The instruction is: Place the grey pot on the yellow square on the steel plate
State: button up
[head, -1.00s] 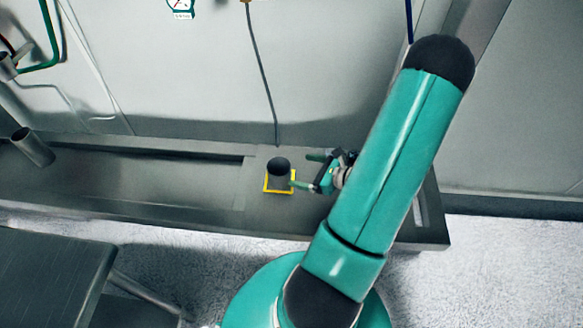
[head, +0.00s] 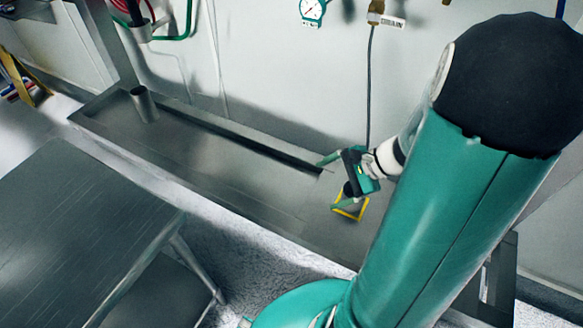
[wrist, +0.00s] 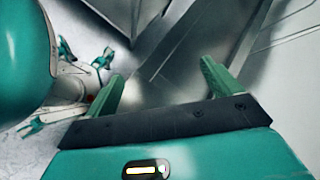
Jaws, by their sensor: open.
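A steel cylinder (head: 144,104) stands at the far end of the long steel trough (head: 190,150). A steel table (head: 85,225) is at the lower left. A gauge (head: 312,10) and a hanging cable (head: 369,90) are on the wall behind.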

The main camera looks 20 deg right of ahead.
jog(key=s+a+r+n+h, duration=0.2)
jog(key=a+r+n+h, duration=0.2)
jog(key=a+r+n, duration=0.3)
jog(key=s+a+r+n+h, duration=0.3)
jog(key=a+r+n, duration=0.3)
jog(key=r+n, duration=0.4)
jog(key=shift+s+a+r+t+h, duration=0.25)
jog(key=shift+a+r+t+h, duration=0.15)
jog(key=shift+r, duration=0.2)
